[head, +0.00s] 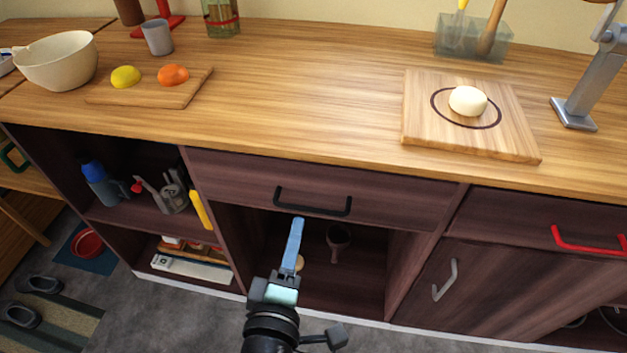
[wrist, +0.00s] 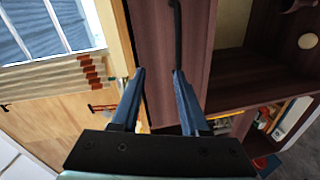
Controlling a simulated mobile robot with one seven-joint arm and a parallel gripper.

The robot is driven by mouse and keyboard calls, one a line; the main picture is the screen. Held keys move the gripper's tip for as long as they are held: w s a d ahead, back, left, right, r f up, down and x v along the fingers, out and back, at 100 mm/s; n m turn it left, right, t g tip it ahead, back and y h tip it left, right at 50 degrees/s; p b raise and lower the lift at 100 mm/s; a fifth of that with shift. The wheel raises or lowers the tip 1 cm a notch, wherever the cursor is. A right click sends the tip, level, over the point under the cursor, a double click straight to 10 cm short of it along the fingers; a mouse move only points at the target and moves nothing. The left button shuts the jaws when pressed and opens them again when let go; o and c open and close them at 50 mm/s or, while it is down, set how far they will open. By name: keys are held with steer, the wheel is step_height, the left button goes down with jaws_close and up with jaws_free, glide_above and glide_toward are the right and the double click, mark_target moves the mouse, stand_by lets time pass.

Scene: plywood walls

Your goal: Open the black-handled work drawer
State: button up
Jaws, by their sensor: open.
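The work drawer (head: 240,178) has a dark wood front, sits under the countertop and looks shut. Its black bar handle (head: 313,202) is on the front. In the wrist view the drawer front (wrist: 155,35) is turned on its side, and the black handle (wrist: 177,30) runs in from the top edge. My gripper (head: 298,222) is in front of the drawer, with its blue fingertips just below the handle in the head view. In the wrist view my gripper (wrist: 158,73) is open and empty; the handle appears ahead of the right fingertip, not between the fingers. Contact cannot be told.
Below the drawer is an open compartment with a dark cup-like object (head: 338,240). To the right is a drawer with a red handle (head: 588,245) above a door with a grey handle (head: 445,280). A cutting board (head: 420,130) lies on the countertop. Shelves (head: 125,215) on the left hold tools.

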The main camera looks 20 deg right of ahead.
mark_target(316, 212)
steer(key=shift+n+g, duration=0.4)
steer(key=shift+n, duration=0.4)
steer(key=w+d+f, duration=0.1)
steer(key=w+d, duration=0.1)
steer(key=w+d+f, duration=0.2)
steer(key=w+d, duration=0.1)
steer(key=w+d+f, duration=0.2)
steer(key=shift+w+d, duration=0.2)
steer(key=shift+w, duration=0.15)
jaws_close()
stand_by(0.8)
